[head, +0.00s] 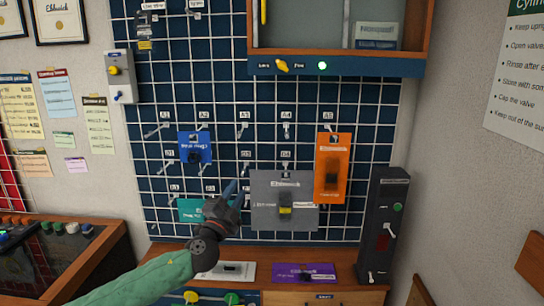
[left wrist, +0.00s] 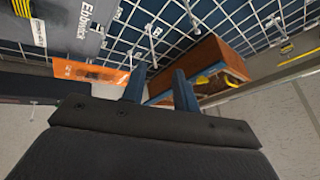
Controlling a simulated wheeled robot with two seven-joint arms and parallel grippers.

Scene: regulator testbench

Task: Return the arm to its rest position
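My left arm (head: 140,283) has a green sleeve and comes in from the bottom left of the head view. It reaches up to the lower middle of the dark blue grid wall. My left gripper (head: 234,188) is in front of the wall, just left of the grey panel (head: 263,190) and below the blue panel (head: 187,148). In the left wrist view its two blue fingers (left wrist: 160,84) stand apart with nothing between them, so it is open and empty. The wrist and hand partly hide the teal panel (head: 190,208). My right gripper is not in view.
An orange panel (head: 344,165) hangs to the right of the grey one. A wooden bench (head: 185,257) below carries a white plate (head: 240,272) and a purple plate (head: 304,272). A dark upright box (head: 381,225) stands at right. A wooden cabinet (head: 427,28) hangs above.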

